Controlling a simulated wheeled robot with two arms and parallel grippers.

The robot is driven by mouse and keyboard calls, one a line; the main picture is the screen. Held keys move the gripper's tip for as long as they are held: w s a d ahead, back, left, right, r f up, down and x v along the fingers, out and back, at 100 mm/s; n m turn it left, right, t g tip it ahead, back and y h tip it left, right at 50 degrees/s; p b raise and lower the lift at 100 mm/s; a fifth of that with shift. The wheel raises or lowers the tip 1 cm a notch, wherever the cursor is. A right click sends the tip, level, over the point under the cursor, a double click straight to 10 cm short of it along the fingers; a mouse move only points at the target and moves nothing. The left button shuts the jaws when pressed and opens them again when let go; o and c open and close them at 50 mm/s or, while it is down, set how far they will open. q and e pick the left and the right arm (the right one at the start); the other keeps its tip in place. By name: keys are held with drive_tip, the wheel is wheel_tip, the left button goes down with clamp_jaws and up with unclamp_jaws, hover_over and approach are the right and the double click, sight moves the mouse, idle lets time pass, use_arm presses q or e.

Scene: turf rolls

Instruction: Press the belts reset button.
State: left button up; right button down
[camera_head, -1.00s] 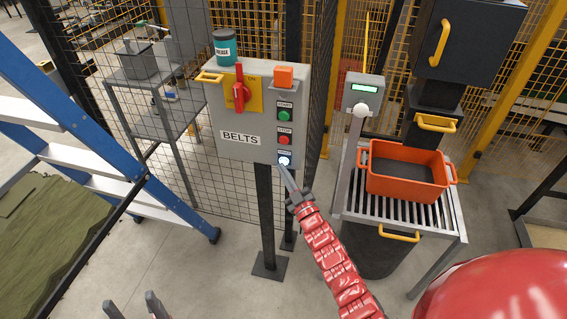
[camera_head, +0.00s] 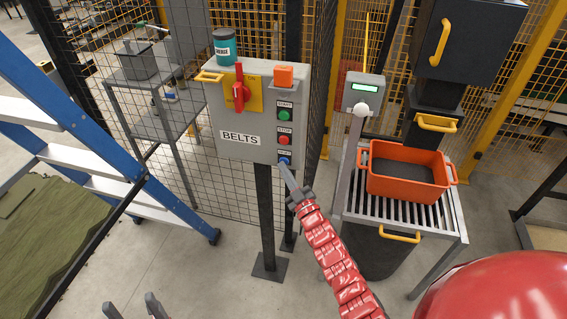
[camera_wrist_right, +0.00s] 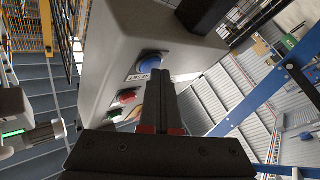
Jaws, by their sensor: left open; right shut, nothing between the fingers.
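The grey BELTS control box (camera_head: 241,146) stands on a dark post. On its right side are a green button (camera_head: 285,115), a red stop button (camera_head: 285,140) and the blue reset button (camera_head: 285,160) at the bottom. The reset button shows plain blue, also in the right wrist view (camera_wrist_right: 153,62). My right gripper (camera_head: 284,168) is shut and empty, its tips right at the lower edge of the reset button. In the right wrist view the tips (camera_wrist_right: 158,76) partly cover the button's label; I cannot tell whether they touch the button. My left gripper (camera_head: 133,308) is open, low at the picture's bottom edge.
The box also carries a red rotary switch (camera_head: 239,88), an orange block (camera_head: 284,75) and a teal grease tin (camera_head: 225,46). A blue ladder (camera_head: 90,125) stands to the left. An orange crate (camera_head: 407,190) sits on a slatted stand to the right. Mesh fencing runs behind.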

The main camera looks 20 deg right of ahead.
drive_tip(key=shift+s, duration=0.1)
drive_tip(key=shift+s+a, duration=0.45)
drive_tip(key=shift+s, duration=0.15)
drive_tip(key=shift+s+a, duration=0.45)
drive_tip(key=shift+s, duration=0.25)
drive_tip(key=shift+s+a, duration=0.45)
drive_tip(key=shift+s, duration=0.25)
drive_tip(key=shift+s+a, duration=0.45)
drive_tip(key=shift+s, duration=0.25)
